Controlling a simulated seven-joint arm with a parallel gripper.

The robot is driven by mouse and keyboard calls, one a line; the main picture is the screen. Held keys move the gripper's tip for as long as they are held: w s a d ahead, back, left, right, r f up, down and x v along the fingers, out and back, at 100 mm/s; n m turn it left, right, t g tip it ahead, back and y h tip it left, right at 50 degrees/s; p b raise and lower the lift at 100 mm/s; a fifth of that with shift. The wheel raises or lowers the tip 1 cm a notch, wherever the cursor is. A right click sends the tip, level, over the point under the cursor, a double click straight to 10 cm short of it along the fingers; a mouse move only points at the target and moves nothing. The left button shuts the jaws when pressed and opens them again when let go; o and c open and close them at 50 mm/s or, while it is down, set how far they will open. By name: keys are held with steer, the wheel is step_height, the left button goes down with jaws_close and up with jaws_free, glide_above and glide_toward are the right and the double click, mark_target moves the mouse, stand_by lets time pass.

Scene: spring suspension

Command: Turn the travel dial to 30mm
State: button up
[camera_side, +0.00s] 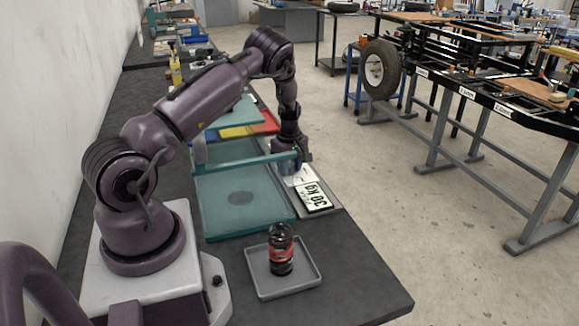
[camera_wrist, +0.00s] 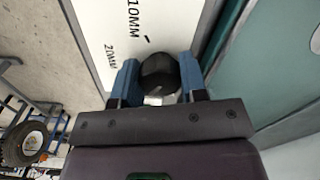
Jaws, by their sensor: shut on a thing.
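The travel dial (camera_wrist: 158,73) is a round black knob. In the wrist view it sits between the two blue fingers of my gripper (camera_wrist: 157,82), which are shut on its sides. The white dial panel (camera_wrist: 108,28) shows the labels "10MM" and "20MM" with a short black tick beside "10MM". No 30mm label shows, and the knob's pointer cannot be made out. In the side view my gripper (camera_side: 290,168) points down at the panel beside the green tray, and the arm hides the knob.
The green tray (camera_side: 225,222) lies left of my gripper. A plate reading "30 KG" (camera_side: 314,197) is close by. A black and red spring part (camera_side: 281,252) stands in a grey tray (camera_side: 261,288) near the bench's front. A green bar (camera_side: 240,162) crosses close to my gripper.

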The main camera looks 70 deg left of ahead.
steer(key=shift+d, duration=0.1)
stand_by(0.3)
steer(key=o, duration=0.9)
step_height(320, 180, up, 13)
